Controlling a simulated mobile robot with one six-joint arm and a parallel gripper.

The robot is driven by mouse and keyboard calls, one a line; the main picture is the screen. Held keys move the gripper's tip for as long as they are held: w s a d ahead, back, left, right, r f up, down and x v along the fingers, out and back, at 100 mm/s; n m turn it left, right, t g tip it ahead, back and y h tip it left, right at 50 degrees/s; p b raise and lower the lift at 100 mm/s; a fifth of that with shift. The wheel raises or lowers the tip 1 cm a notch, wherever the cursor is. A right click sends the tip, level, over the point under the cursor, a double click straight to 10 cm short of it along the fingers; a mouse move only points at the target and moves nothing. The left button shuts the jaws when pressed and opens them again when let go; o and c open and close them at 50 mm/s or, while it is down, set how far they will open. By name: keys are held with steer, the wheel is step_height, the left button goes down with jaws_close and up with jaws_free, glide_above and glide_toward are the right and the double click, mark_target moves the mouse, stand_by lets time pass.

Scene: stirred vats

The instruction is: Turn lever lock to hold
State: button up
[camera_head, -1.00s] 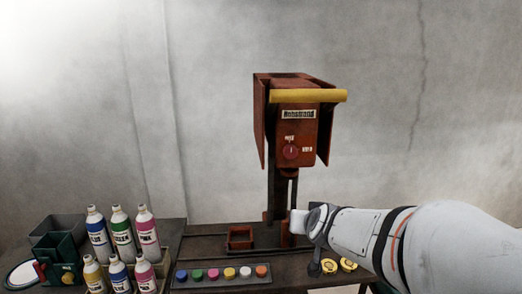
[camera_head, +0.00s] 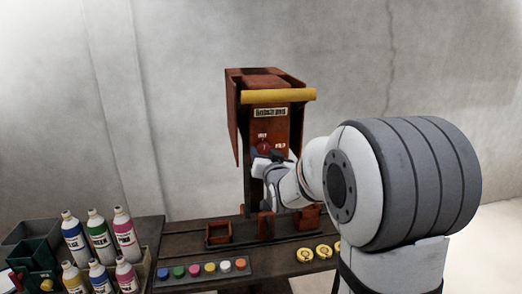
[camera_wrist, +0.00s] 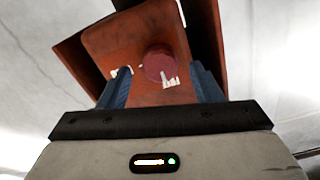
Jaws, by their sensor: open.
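The lever lock is a round dark red knob (camera_wrist: 159,64) on the front of a rust-red machine (camera_head: 267,118); in the head view the knob (camera_head: 264,144) is partly hidden by my gripper. Small white labels sit by it; the one at its right in the head view seems to read "HOLD" (camera_head: 280,146). In the wrist view my gripper (camera_wrist: 160,80) is open, with one blue finger on each side of the knob and gaps between. Whether the fingers reach the knob's depth is unclear. In the head view my gripper (camera_head: 264,157) is at the knob's lower edge.
A yellow bar (camera_head: 264,97) crosses the machine's top front. On the dark table (camera_head: 188,281) are a small rust-red box (camera_head: 218,233), a tray of colored caps (camera_head: 206,269), several bottles (camera_head: 98,234) at the left and yellow rings (camera_head: 305,254) under my arm.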

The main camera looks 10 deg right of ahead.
steer(key=shift+w, duration=0.75)
steer(key=shift+c, duration=0.3)
steer(key=c, duration=0.9)
steer(key=shift+o, duration=0.3)
steer(key=shift+a, duration=0.3)
steer(key=shift+d, duration=0.25)
steer(key=shift+c, duration=0.5)
steer(key=shift+f+b, duration=0.15)
steer(key=shift+b, duration=0.35)
